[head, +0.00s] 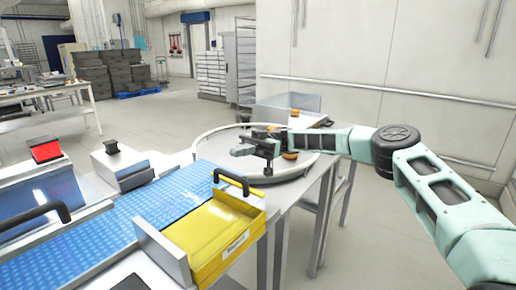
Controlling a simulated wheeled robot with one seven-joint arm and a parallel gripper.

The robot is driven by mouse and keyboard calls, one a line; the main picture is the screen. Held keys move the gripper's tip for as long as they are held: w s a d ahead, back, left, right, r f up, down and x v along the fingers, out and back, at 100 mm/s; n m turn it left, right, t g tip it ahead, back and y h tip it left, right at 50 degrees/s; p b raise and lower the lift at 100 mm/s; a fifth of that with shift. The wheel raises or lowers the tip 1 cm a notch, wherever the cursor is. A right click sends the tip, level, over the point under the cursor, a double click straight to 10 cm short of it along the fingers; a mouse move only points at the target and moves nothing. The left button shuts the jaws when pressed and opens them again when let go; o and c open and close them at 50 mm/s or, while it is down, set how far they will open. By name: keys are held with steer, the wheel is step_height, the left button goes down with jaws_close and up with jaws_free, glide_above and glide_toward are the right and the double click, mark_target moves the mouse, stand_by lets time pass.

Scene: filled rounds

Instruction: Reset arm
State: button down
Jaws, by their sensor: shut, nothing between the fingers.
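My arm reaches in from the right in the head view. My gripper (256,148) is at its end, over the round grey tray (207,137) on the metal table. The gripper is shut and holds nothing. A small orange-brown round item (290,156) shows just beside and below the gripper, partly hidden by my arm. Another round item (294,112) sits farther back, near a metal box.
A blue conveyor belt (160,197) runs in front, with a yellow handled box (215,240) at its right end. The metal box (290,103) stands behind the tray. A white wall with a rail (390,90) is behind my arm. Open floor (330,255) lies at the lower middle.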

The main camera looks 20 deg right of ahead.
steer(key=b+v, duration=0.1)
steer(key=v, duration=0.5)
steer(key=shift+w+d, duration=0.25)
steer(key=shift+d, duration=0.05)
